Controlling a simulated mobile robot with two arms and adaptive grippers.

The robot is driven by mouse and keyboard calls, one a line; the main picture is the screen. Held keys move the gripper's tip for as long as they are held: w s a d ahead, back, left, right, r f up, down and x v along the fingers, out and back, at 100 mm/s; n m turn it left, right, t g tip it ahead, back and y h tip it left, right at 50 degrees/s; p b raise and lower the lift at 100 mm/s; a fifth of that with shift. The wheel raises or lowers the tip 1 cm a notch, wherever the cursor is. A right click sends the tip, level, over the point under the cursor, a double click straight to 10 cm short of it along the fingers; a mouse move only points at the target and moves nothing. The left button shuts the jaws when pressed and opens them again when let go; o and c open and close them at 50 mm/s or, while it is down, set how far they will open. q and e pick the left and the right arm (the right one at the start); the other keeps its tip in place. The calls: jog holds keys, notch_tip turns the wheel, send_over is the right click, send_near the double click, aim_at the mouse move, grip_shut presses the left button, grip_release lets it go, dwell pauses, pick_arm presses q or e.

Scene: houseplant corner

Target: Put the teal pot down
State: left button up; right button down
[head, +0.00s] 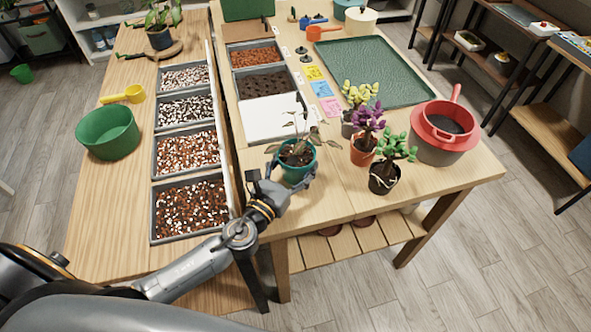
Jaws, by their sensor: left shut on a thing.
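The teal pot (294,174) holds dark soil and a plant with drooping brownish leaves. It is upright near the front edge of the right-hand table (330,205), in front of a white tray section. My left gripper (294,162) is shut around the teal pot, with a finger on each side. I cannot tell whether the pot's base touches the table, since the gripper hides it. My right gripper is not in view.
Right of the teal pot stand a terracotta pot (361,155) with a purple plant, a black pot (383,181) and a grey bucket with a red sieve (447,125). Trays of substrate (190,205) line the left table, with a green bowl (109,134). A green mat (372,70) lies bare behind.

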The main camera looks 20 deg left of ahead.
pick_arm(q)
jog(key=shift+f, duration=0.75)
jog(key=shift+f+b, duration=0.25)
jog(key=shift+b, duration=0.1)
jog(key=o, duration=1.4)
jog(key=shift+r, duration=0.1)
